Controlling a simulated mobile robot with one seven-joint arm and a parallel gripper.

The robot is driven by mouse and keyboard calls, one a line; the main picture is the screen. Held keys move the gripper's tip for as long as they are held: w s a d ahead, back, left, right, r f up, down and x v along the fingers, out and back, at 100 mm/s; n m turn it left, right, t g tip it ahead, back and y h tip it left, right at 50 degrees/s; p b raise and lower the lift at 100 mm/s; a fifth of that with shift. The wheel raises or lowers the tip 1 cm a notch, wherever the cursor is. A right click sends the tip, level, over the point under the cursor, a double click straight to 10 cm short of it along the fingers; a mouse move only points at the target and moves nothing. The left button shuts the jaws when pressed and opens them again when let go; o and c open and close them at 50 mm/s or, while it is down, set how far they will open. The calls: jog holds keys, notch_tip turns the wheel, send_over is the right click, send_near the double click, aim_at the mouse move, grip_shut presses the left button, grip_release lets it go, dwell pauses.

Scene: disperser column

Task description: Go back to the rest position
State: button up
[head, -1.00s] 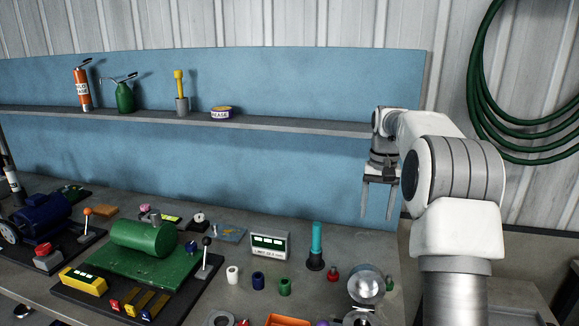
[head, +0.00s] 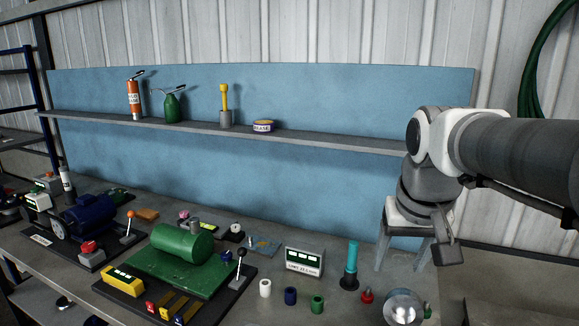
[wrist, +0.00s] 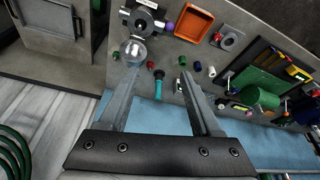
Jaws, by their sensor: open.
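My gripper (head: 402,266) is at the right of the head view, pointing down over the right end of the workbench (head: 345,312). Its two fingers are apart with nothing between them. The wrist view also shows the open gripper (wrist: 160,78), with the bench spread out beyond its fingers. A cyan-handled tool with a black base (head: 350,268) stands to the left of the fingers in the head view. A clear glass dome (head: 403,307) is below the gripper in the head view.
A shelf (head: 330,138) along the blue back panel (head: 340,95) holds an orange spray bottle (head: 134,100), a green oil can (head: 172,107) and a grease tin (head: 263,126). A green motor unit (head: 180,250), a small display box (head: 304,262) and several small bushings (head: 290,296) crowd the bench.

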jog(key=s+a+f+t, duration=0.1)
jog(key=s+f, duration=0.1)
jog(key=s, duration=0.4)
jog(key=s+a+f+n, duration=0.1)
jog(key=s+a+f, duration=0.1)
jog(key=s, duration=0.4)
jog(key=shift+f+t+y, duration=0.3)
jog(key=shift+f+t, duration=0.1)
jog(key=shift+f, duration=0.45)
